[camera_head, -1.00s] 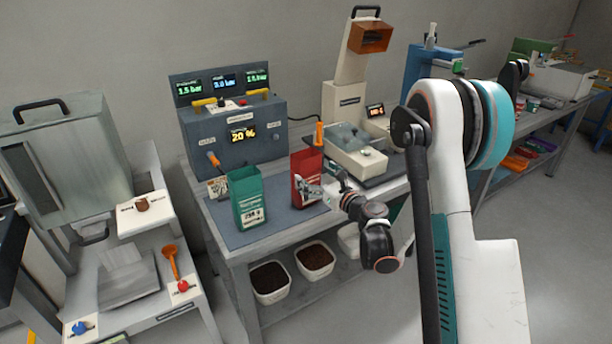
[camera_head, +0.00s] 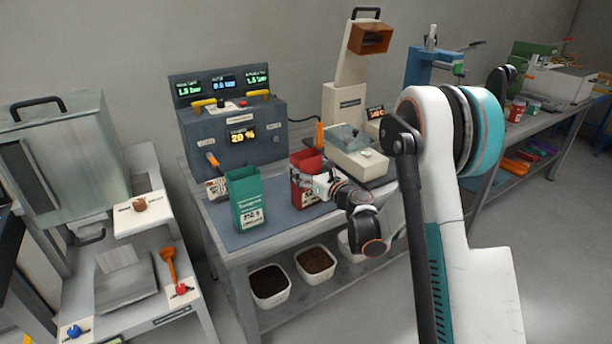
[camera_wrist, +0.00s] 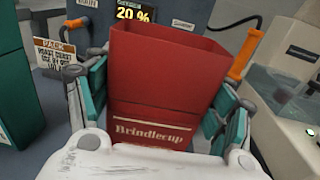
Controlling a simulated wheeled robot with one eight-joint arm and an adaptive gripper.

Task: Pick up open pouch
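A red pouch (camera_head: 307,163) with an open top stands upright on the blue-grey mat of the middle bench. In the wrist view the red pouch (camera_wrist: 160,85) fills the centre, its "Brindlecup" label facing me. My gripper (camera_head: 322,186) is at the pouch's front right side in the head view. In the wrist view my gripper (camera_wrist: 161,92) has one teal-padded finger on each side of the pouch, spread apart. A small gap seems to show at the right pad; contact at the left pad is unclear. The pouch's lower part is hidden by my gripper.
A green pouch (camera_head: 246,200) stands just left of the red one. Behind is a grey machine (camera_head: 232,140) with a "20 %" display and orange handles. A cream sealer or scale device (camera_head: 357,155) stands close right. Bins (camera_head: 269,283) sit on the lower shelf.

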